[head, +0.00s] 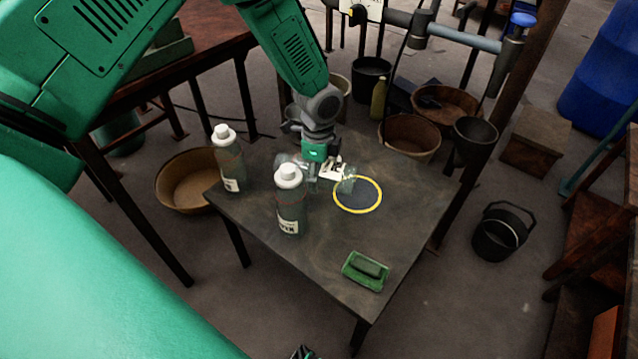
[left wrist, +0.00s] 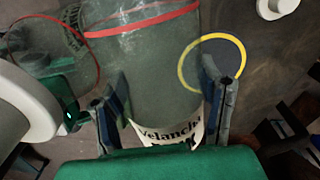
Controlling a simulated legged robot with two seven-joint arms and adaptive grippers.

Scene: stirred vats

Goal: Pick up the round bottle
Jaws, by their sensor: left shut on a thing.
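My left gripper (head: 325,182) is over the table's far part, shut on a clear grey-green round bottle (head: 347,186). In the left wrist view the bottle (left wrist: 150,70) is between the two fingers (left wrist: 165,98), with a red band around it and a pale lettered label. The gripper partly hides it in the head view, and I cannot tell whether its base touches the table. My right gripper (head: 303,352) shows only as a small dark tip at the bottom edge.
Two white-capped bottles (head: 291,203) (head: 229,160) stand left of the held one, the nearer close by. A yellow ring (head: 378,200) marks the table (head: 330,262) to its right. A green brush-like block (head: 366,270) lies near the front corner. Bowls and buckets stand on the floor.

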